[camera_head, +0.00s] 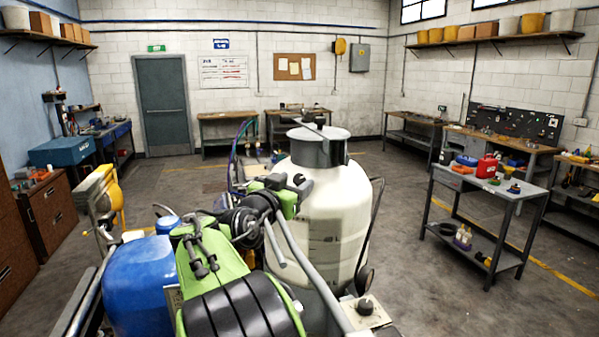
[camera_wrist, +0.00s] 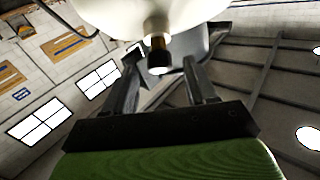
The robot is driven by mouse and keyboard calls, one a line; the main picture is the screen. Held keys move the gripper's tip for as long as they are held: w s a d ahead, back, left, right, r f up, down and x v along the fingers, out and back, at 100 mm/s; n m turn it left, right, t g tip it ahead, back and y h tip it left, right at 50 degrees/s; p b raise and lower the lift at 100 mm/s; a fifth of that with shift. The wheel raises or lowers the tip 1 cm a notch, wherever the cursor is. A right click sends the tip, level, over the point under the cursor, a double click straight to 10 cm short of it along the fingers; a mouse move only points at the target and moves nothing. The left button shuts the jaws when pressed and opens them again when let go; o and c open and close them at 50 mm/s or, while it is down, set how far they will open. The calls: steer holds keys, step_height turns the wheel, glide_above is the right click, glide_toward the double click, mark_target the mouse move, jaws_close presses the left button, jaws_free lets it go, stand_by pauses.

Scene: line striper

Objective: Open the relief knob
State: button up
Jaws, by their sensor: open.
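The white tank (camera_head: 333,200) of the line striper stands upright in the head view, with a grey collar and lid on top. In the wrist view its pale rounded surface (camera_wrist: 125,12) fills the top edge. A small brass and dark knob (camera_wrist: 158,52), apparently the relief knob, sticks out from it. My gripper (camera_wrist: 162,66) is open. Its two dark fingers reach toward the knob, one on each side in the picture, with visible gaps. I cannot tell whether the fingertips reach its depth. In the head view I cannot clearly make out the gripper or the knob.
A blue tank (camera_head: 140,277) stands at the lower left, close to the white tank. A grey cart (camera_head: 505,195) with a red can (camera_head: 487,166) stands to the right. Workbenches line the walls. Open floor (camera_head: 460,300) lies right of the striper.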

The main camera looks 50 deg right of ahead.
mark_target(298, 180)
steer(key=x, duration=0.3)
steer(key=shift+w+d+p, duration=0.15)
steer(key=shift+d+p, duration=0.1)
steer(key=shift+p, duration=0.15)
steer(key=shift+a, duration=0.1)
steer(key=shift+c, duration=0.3)
steer(key=c, duration=0.9)
steer(key=shift+c, duration=0.2)
